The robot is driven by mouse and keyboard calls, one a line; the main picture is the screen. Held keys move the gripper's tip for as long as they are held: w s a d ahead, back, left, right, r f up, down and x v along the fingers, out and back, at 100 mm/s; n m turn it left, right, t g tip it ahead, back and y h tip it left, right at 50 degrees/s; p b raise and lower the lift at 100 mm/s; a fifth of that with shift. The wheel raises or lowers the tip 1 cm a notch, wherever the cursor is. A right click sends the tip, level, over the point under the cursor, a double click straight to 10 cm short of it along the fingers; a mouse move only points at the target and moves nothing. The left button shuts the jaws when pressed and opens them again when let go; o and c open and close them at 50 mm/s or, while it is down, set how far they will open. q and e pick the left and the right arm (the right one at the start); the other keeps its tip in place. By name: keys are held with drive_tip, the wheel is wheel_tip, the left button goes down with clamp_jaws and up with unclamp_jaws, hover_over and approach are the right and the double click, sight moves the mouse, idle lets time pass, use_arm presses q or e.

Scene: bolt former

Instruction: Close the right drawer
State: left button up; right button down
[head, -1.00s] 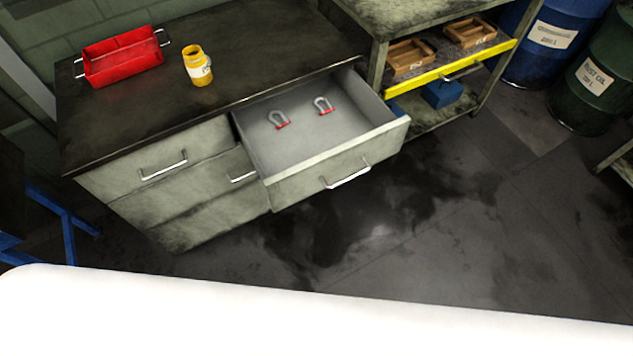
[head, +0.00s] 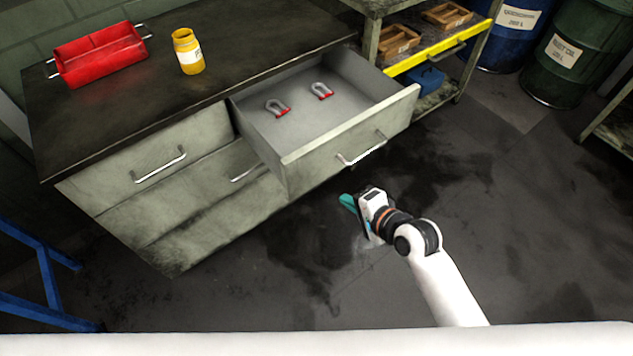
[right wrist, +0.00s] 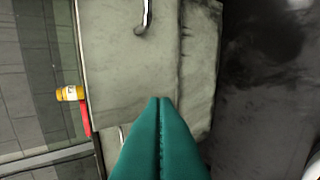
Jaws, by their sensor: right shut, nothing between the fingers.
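The right drawer (head: 352,142) of the grey-green cabinet is pulled out, with its metal bar handle (head: 362,151) on the front. Two grey shackles with red pins, one on the left (head: 278,108) and one on the right (head: 321,91), lie inside it. My right gripper (head: 346,202) is below and in front of the drawer front, apart from it. Its teal fingers (right wrist: 161,135) are shut and empty in the right wrist view, pointing toward a grey-green panel (right wrist: 125,65) with part of a metal handle (right wrist: 146,18). My left gripper is not in view.
A red tray (head: 102,57) and a yellow jar (head: 188,52) stand on the dark cabinet top (head: 130,95). The left drawer (head: 150,155) is shut. A shelf with a yellow edge (head: 432,62) and barrels stand at the back right. Dark floor (head: 530,230) lies open on the right.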

approach(312, 175)
wheel_tip(312, 175, down, 3)
drive_tip(key=w+a, duration=0.1)
drive_tip(key=w, duration=0.1)
drive_tip(key=w+a, duration=0.1)
drive_tip(key=shift+w+a+f+b, duration=0.15)
drive_tip(key=shift+w+a+b, duration=0.15)
drive_tip(key=shift+w+b, duration=0.1)
drive_tip(key=shift+w+a, duration=0.3)
